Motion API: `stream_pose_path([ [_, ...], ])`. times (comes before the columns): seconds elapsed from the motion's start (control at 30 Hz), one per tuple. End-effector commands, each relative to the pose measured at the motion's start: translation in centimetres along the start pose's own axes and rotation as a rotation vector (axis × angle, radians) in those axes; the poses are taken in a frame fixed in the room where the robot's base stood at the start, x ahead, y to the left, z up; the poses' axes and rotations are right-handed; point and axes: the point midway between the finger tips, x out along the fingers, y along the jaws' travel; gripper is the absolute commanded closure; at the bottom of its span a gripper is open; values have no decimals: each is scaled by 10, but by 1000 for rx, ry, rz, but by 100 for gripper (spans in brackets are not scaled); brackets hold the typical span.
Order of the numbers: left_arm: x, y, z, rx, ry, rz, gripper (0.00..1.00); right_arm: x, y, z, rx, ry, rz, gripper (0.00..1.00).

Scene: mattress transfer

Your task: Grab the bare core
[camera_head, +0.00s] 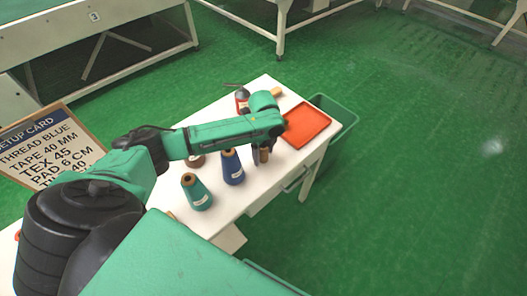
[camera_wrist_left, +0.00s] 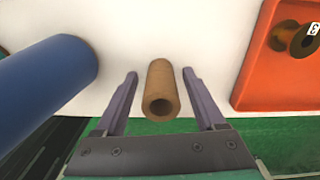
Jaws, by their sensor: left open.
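The bare core (camera_wrist_left: 161,88) is a plain brown tube standing on the white table. In the left wrist view it lies between the two fingers of my left gripper (camera_wrist_left: 161,98), with a gap on each side. Its open end faces the camera. In the head view a small part of the core (camera_head: 264,156) shows below the wrist, beside the dark fingers of my left gripper (camera_head: 259,157). The left gripper is open and holds nothing. My arm hides much of this spot in the head view. My right gripper is not in view.
A blue cone (camera_head: 232,168) stands just left of the core, with a green cone (camera_head: 197,193) farther left. An orange tray (camera_head: 307,125) lies to the right; the wrist view shows a spool (camera_wrist_left: 294,38) in it. A green bin (camera_head: 342,112) is beyond the table's right edge.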

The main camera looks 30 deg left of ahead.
Motion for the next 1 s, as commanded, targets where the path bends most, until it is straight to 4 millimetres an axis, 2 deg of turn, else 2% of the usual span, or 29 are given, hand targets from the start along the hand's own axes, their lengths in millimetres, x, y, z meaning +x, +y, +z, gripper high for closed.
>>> stream_pose_path([
  [0.13,0,0,0,0,0,-1,28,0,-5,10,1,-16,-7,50],
  [0.17,0,0,0,-1,0,-1,36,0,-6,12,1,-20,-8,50],
  [0.2,0,0,0,-1,0,-1,51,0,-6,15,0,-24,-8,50],
  [0.33,0,0,0,-1,0,-1,100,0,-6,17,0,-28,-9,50],
  [0.63,-2,0,0,-1,0,-1,100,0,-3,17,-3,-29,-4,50],
  [0.77,-11,-1,0,-2,1,-3,100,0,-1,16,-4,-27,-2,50],
  [0.87,-28,-1,1,-2,-1,-5,100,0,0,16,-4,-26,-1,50],
  [1.0,-70,-2,1,-2,-1,-9,100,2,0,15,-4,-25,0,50],
])
